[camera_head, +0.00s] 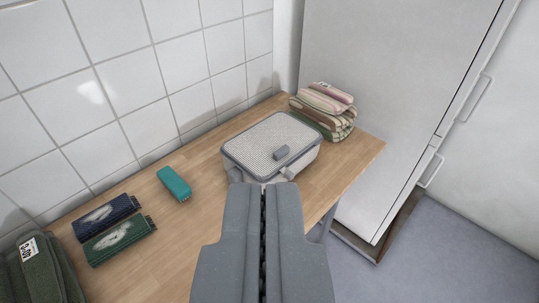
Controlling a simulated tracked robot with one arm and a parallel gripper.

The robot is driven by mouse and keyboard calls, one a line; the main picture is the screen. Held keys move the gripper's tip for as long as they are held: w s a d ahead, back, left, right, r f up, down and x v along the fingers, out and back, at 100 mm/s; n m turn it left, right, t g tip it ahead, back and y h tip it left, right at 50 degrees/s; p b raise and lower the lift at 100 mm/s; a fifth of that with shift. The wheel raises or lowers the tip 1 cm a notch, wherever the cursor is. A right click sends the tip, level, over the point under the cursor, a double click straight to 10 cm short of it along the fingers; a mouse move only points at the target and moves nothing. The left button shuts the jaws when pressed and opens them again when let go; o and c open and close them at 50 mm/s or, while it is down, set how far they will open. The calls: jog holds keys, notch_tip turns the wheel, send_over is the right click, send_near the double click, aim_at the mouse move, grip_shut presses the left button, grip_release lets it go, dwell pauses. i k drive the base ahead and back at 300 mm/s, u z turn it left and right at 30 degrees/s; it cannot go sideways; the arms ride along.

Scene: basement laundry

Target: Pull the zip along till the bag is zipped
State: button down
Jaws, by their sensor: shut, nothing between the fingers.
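The bag (265,138) is a light grey, boxy case with a darker grey edge, lying on the wooden table (205,215). I cannot tell how far the zip is closed.
Folded striped cloths (325,108) are stacked just beyond the bag. A teal box (174,183), a navy roll (106,217), a green roll (119,240) and a dark green bag (42,270) lie to the left. A tiled wall (140,80) and a tall grey cabinet (390,90) bound the table.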

aim_at(285, 173)
jog(key=z, duration=1.7)
jog(key=i, duration=0.65)
jog(key=u, duration=0.95)
